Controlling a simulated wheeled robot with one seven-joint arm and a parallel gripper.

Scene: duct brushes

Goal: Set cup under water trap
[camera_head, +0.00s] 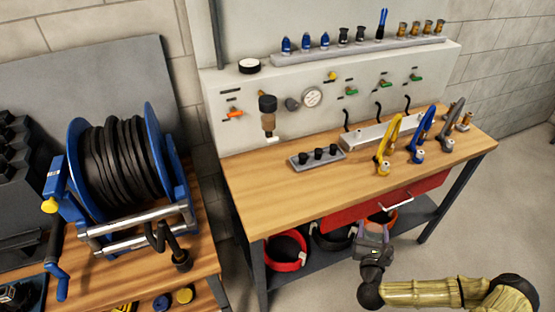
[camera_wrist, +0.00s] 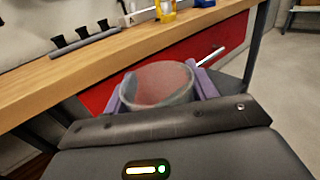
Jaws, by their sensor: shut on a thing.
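A clear, translucent cup (camera_wrist: 158,84) sits between the two purple fingers of my gripper (camera_wrist: 160,92) in the wrist view, mouth up and seemingly empty. In the head view my gripper (camera_head: 374,232) is low, in front of the bench's red drawer (camera_head: 386,200) and below the benchtop; the cup is hard to make out there. The water trap (camera_head: 268,113), a brownish bowl with a dark top, hangs on the grey back panel at the left of the bench. It is up and left of my gripper, far from the cup. Bare wood (camera_head: 262,168) lies below it.
A small rack with black fittings (camera_head: 317,157) stands on the benchtop right of the trap. Yellow, blue and grey tools (camera_head: 420,140) stand on the right half. The drawer handle (camera_head: 397,202) juts out near my gripper. A hose reel (camera_head: 120,160) is at left.

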